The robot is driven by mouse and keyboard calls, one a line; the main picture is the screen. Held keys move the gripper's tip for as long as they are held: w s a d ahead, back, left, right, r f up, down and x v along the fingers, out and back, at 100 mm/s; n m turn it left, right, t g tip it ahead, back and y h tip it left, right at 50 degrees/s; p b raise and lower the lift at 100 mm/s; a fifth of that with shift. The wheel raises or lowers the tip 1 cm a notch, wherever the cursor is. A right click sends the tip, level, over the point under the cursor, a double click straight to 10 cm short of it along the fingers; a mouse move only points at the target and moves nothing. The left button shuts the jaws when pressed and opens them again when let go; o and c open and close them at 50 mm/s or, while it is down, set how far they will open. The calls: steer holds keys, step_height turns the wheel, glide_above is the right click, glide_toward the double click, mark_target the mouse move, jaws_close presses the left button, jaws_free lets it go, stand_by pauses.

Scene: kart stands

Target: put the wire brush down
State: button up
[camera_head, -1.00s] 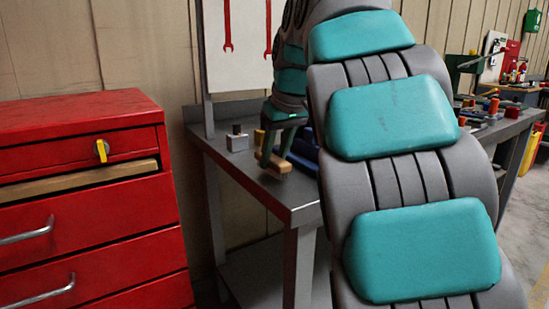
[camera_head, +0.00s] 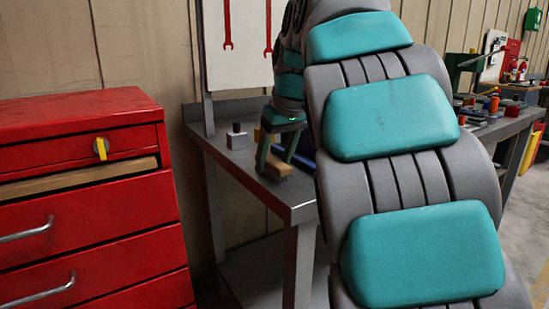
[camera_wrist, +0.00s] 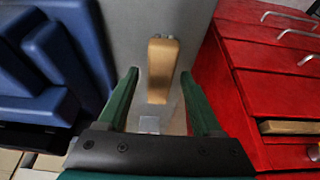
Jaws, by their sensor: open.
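The wire brush shows as a tan wooden block (camera_head: 280,168) at the near edge of the grey workbench (camera_head: 238,172). In the wrist view its long wooden body (camera_wrist: 161,68) lies between my finger tips, with a gap on each side. My gripper (camera_head: 274,166) points down over it with its green fingers spread. In the wrist view my gripper (camera_wrist: 160,73) is open and the brush touches neither finger. The brush appears to rest on the bench top; its bristles are hard to make out.
A small grey block with a dark top (camera_head: 237,138) stands left on the bench. Blue bins (camera_wrist: 60,58) are close beside my gripper. A red tool cabinet (camera_head: 85,220) stands left of the bench, its upper drawer slightly open. Tools (camera_head: 490,105) crowd the bench's far right.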

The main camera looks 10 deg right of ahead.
steer(key=shift+r, duration=0.1)
steer(key=shift+s+r, duration=0.15)
steer(key=shift+r, duration=0.5)
steer(key=p+v, duration=0.1)
steer(key=v, duration=0.5)
steer(key=shift+s+d+r, duration=0.1)
steer(key=shift+s+r, duration=0.05)
